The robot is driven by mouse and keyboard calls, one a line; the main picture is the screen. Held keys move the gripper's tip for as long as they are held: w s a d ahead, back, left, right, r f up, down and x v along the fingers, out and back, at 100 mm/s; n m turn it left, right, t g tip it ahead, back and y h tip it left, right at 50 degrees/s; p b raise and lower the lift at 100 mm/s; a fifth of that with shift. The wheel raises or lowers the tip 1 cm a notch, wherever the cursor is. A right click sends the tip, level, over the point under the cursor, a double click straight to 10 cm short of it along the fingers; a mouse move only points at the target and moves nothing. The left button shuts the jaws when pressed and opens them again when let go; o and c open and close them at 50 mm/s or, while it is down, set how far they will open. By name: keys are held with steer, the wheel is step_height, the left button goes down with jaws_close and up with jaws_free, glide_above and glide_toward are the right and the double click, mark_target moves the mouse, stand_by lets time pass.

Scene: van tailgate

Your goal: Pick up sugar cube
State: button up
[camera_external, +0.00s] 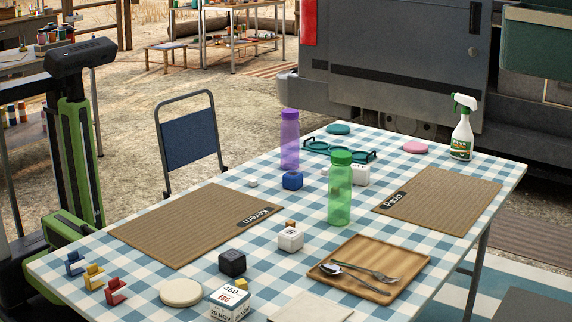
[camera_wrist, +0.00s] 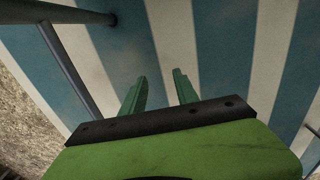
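Several small cubes sit on the checked table (camera_external: 190,272) in the external view. A tiny pale piece (camera_external: 252,183) lies left of a blue cube (camera_external: 292,180) and may be the sugar cube; I cannot tell for sure. A small brown cube (camera_external: 290,223) lies just behind a white cube (camera_external: 290,239). Another white cube (camera_external: 360,175) stands behind the green bottle, and a black cube (camera_external: 232,262) is nearer the front. My gripper (camera_wrist: 161,76) shows in the wrist view, its green fingers apart with nothing between them. No cube is in that view. I cannot make out my gripper in the external view.
Purple bottle (camera_external: 290,140), green bottle (camera_external: 340,190) and spray bottle (camera_external: 461,135) stand upright on the table. A wooden tray (camera_external: 405,285) holds cutlery. Two brown placemats (camera_external: 195,225) lie flat. A folding chair (camera_external: 190,140) stands behind. The wrist view shows a striped surface (camera_wrist: 185,30) and dark bars (camera_wrist: 65,70).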

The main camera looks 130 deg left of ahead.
steer(key=shift+o, duration=0.7)
